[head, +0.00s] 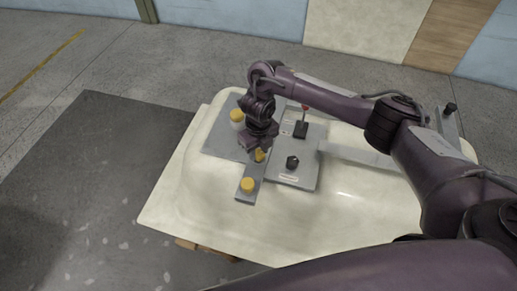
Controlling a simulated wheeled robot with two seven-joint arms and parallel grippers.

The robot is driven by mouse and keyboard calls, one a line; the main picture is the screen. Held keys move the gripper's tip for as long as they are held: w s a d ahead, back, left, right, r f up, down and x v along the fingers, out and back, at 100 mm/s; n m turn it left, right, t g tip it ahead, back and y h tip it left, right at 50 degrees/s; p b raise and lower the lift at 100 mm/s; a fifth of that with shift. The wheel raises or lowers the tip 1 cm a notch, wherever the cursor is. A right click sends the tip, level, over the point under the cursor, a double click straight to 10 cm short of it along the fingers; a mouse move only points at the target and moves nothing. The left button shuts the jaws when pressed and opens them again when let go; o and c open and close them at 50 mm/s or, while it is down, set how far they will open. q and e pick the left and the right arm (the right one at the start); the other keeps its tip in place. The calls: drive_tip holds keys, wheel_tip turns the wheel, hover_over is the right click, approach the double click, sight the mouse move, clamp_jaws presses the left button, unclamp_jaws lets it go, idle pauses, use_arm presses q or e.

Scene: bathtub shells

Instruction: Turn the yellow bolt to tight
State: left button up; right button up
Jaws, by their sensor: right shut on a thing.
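Three yellow bolt heads show on the grey metal fixture. The middle yellow bolt (260,156) is partly hidden under my right gripper (257,150), which points down and is shut on it. Another yellow bolt (247,184) stands free at the near end of a narrow grey bar (245,197). A third yellow bolt (237,115) sits on a pale round base at the back left, beside my right wrist. My left gripper is not in view.
The fixture rests on a cream bathtub shell (182,205). A grey panel (300,180) right of the bar carries a black knob (292,162) and a red-tipped lever (304,113). My right arm spans the shell's right side. The floor at left is clear.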

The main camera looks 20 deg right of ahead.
drive_tip(key=shift+m, duration=0.4)
drive_tip(key=m+p, duration=0.1)
drive_tip(key=m, duration=0.2)
drive_tip(key=shift+r, duration=0.1)
drive_tip(key=m+p, duration=0.1)
drive_tip(key=m, duration=0.1)
drive_tip(key=shift+m, duration=0.3)
drive_tip(key=m+p, duration=0.3)
drive_tip(key=m, duration=0.3)
drive_tip(key=m+p, duration=0.2)
drive_tip(key=m, duration=0.2)
drive_tip(key=shift+r, duration=0.1)
drive_tip(key=m+p, duration=0.2)
drive_tip(key=m, duration=0.1)
drive_tip(key=shift+m+p, duration=0.3)
drive_tip(key=m+p, duration=0.2)
drive_tip(key=m, duration=0.1)
drive_tip(key=shift+m+p, duration=0.65)
drive_tip(key=shift+m, duration=0.75)
